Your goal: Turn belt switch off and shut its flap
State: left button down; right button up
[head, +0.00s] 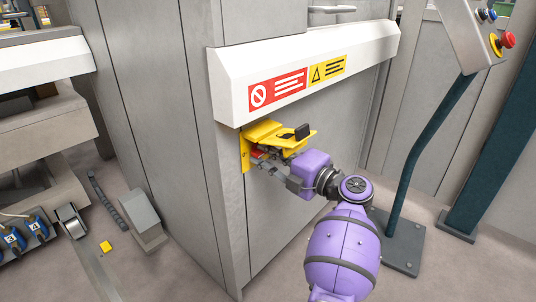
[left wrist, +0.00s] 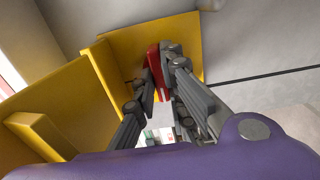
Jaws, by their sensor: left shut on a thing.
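The yellow switch box (head: 246,150) is fixed to the grey cabinet side, below the white ledge. The red switch handle (head: 257,154) is partly hidden under the flap. In the left wrist view the red handle (left wrist: 153,69) stands between the fingertips, in front of the yellow back plate (left wrist: 187,38). My left gripper (head: 264,166) is shut on the red handle, just below the flap; its fingers (left wrist: 161,62) show close up. My right gripper is not in view.
The white ledge (head: 220,88) with red and yellow warning labels juts out above the box. A control post (head: 432,140) with buttons stands at the right. Open floor (head: 190,270) lies at the cabinet's foot; a grey block (head: 140,213) stands at left.

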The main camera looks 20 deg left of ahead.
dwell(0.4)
pick_arm(q)
jog(key=c, duration=1.8)
grip_release()
jog(key=v, duration=1.2)
